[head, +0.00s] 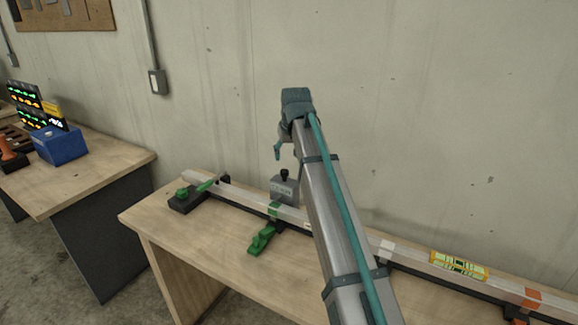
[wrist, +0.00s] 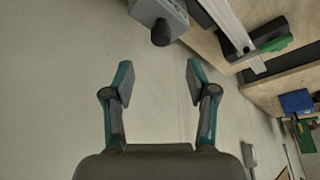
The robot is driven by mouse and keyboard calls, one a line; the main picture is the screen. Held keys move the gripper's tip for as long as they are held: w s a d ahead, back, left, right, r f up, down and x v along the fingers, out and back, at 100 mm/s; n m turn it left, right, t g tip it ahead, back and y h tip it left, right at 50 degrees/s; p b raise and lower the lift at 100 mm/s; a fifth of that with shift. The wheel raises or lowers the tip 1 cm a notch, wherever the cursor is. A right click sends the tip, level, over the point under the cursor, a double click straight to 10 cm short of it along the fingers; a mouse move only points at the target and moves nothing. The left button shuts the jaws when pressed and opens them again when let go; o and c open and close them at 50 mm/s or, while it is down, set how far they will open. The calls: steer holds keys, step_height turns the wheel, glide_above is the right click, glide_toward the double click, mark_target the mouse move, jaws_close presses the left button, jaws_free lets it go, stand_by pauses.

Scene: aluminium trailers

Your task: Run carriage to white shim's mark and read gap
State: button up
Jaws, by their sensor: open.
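The carriage (head: 285,190), a grey block with a black knob on top, sits on the long rail (head: 240,195) left of my arm. In the wrist view the carriage (wrist: 158,10) is at the top edge, its knob pointing toward the space between my fingers. My gripper (wrist: 158,74) is open and empty, apart from the knob. In the head view only a teal finger of it shows, above the carriage. A white mark (head: 386,250) is on the rail right of my arm. A green mark (head: 274,210) is by the carriage, an orange one (head: 532,297) far right. My arm hides part of the rail.
A yellow level (head: 459,265) lies along the rail at right. A second bench (head: 110,160) at left holds a blue box (head: 60,145) and lit displays. A concrete wall is behind.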

mark_target(285, 171)
steer(key=p+x, duration=0.2)
steer(key=x, duration=0.8)
steer(key=shift+w+a+f+p, duration=0.1)
steer(key=shift+w+f+p, duration=0.1)
steer(key=shift+f+p, duration=0.1)
jaws_close()
